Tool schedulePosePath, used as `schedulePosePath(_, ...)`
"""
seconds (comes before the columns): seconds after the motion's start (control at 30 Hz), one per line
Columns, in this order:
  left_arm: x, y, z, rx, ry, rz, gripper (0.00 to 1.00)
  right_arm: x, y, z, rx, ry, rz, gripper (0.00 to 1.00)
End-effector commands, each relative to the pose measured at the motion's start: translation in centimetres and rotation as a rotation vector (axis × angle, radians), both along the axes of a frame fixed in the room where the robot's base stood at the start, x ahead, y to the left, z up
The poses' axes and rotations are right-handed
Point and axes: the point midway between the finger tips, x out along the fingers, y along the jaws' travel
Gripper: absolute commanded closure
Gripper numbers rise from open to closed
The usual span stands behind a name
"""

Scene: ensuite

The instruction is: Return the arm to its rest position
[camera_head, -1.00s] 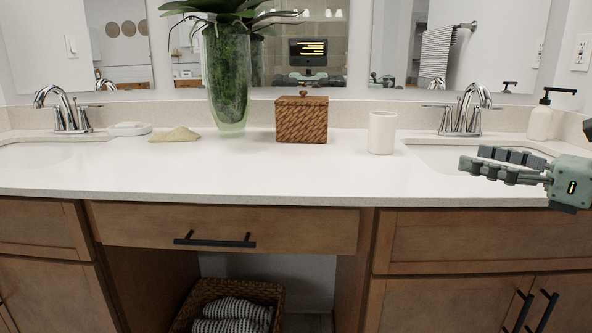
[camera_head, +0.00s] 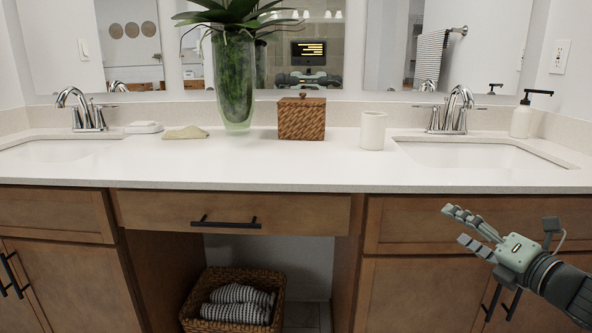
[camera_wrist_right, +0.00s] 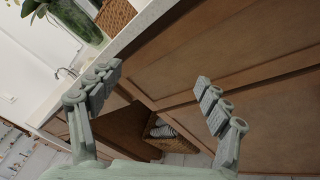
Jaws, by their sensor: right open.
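My right gripper (camera_head: 470,231) is open and empty. In the head view it is at the lower right, in front of the wooden cabinet doors and below the counter's front edge. Its fingers point up and to the left. In the right wrist view the two spread fingers of my right gripper (camera_wrist_right: 160,95) show nothing between them but the vanity and floor behind. My left gripper is not in view.
The white counter (camera_head: 300,170) holds a glass vase (camera_head: 233,85), a wicker box (camera_head: 302,118), a white cup (camera_head: 373,130), a folded cloth (camera_head: 186,133) and a soap dispenser (camera_head: 522,118). A basket of towels (camera_head: 190,318) stands below, in the open knee space.

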Motion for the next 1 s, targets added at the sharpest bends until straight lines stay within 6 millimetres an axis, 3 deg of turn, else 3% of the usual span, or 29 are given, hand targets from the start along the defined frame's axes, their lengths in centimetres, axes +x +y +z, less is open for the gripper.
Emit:
schedulePosePath(0.13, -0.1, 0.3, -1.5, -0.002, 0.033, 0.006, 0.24, -2.0, -0.6, -10.2, 0.425, 0.283, -0.268, 0.23)
schedulePosePath(0.27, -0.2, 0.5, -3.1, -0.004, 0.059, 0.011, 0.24, -6.4, -0.8, -19.2, 0.777, 0.509, -0.552, 0.23)
schedulePosePath(0.4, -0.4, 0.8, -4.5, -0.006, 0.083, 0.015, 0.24, -13.3, 0.2, -27.3, 1.094, 0.701, -0.879, 0.23)
schedulePosePath(0.5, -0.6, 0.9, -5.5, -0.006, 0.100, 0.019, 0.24, -18.8, 1.6, -31.9, 1.277, 0.805, -1.118, 0.23)
schedulePosePath(0.6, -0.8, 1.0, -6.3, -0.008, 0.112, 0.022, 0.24, -23.9, 3.2, -35.0, 1.412, 0.874, -1.332, 0.23)
schedulePosePath(0.73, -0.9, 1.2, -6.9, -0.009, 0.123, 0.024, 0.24, -28.6, 4.9, -37.1, 1.515, 0.917, -1.533, 0.23)
schedulePosePath(0.8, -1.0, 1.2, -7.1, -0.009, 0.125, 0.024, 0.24, -29.5, 5.2, -37.4, 1.532, 0.924, -1.572, 0.23)
schedulePosePath(1.0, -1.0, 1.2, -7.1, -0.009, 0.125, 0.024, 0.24, -29.5, 5.2, -37.4, 1.532, 0.924, -1.572, 0.23)
